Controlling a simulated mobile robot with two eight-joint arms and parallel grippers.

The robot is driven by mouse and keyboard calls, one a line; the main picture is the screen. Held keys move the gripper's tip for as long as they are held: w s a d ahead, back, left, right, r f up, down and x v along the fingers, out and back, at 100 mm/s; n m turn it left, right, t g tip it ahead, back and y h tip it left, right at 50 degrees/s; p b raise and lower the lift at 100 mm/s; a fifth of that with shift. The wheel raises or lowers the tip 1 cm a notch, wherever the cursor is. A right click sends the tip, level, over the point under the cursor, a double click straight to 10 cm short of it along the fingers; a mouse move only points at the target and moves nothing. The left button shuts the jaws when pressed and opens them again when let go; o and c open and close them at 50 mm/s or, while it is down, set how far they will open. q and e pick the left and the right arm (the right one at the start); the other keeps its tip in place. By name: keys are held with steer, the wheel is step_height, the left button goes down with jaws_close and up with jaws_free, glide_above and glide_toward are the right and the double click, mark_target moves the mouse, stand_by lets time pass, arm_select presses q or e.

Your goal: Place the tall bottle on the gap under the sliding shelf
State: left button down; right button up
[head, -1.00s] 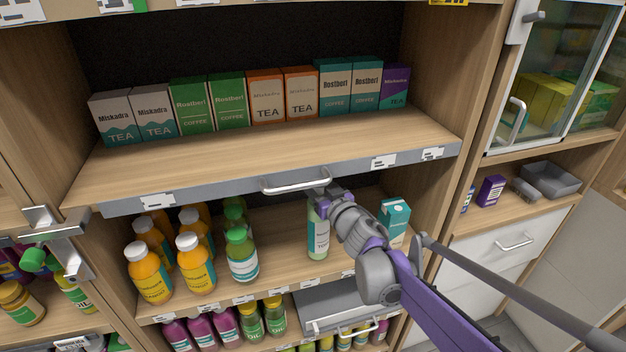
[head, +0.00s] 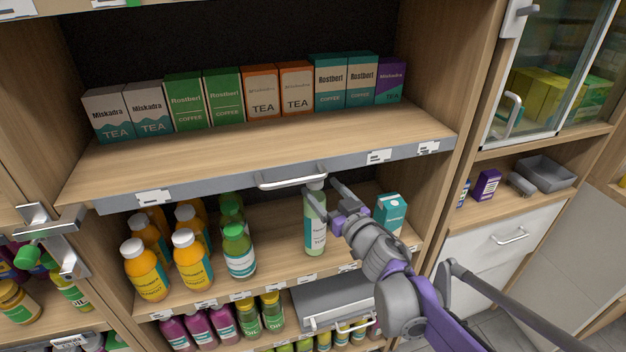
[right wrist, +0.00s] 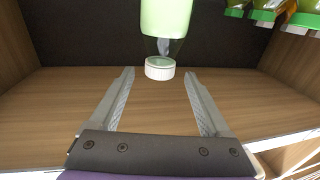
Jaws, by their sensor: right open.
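The tall bottle (head: 315,224), pale green with a white cap, stands upright on the shelf (head: 283,248) below the sliding shelf (head: 258,152). It is in the open space between the green-capped bottles and a teal carton. My right gripper (head: 328,187) is open beside the bottle's upper part, to its right. In the right wrist view the bottle (right wrist: 166,17) hangs upside down in the picture, its white cap (right wrist: 160,68) beyond the open, empty fingertips (right wrist: 160,72). The bottle's far end is cut off there. My left gripper is not in view.
Orange bottles (head: 146,270) and green-capped bottles (head: 239,252) stand left of the tall bottle. The teal carton (head: 391,214) is close on the right, behind my arm. The sliding shelf's handle (head: 292,180) is just above the gripper. Tea and coffee boxes (head: 262,93) line the sliding shelf.

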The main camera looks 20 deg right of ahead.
steer(key=s+d+f+m+g+h, duration=0.2)
steer(key=s+d+f+h, duration=0.15)
steer(key=s, duration=0.35)
steer(key=s+d+f+m+g+h, duration=0.25)
steer(key=s+f+h, duration=0.2)
steer(key=s, duration=0.25)
steer(key=s+a+f+n+g+y, duration=0.1)
steer(key=s+a+f+g+y, duration=0.1)
steer(key=s+f, duration=0.4)
steer(key=s+a+f+n+g+y, duration=0.1)
steer(key=s+a+f+g, duration=0.4)
steer(key=s, duration=0.6)
step_height(320, 180, down, 2)
steer(key=shift+s+f+g+y, duration=0.15)
steer(key=shift+g+y, duration=0.35)
steer(key=shift+g, duration=0.05)
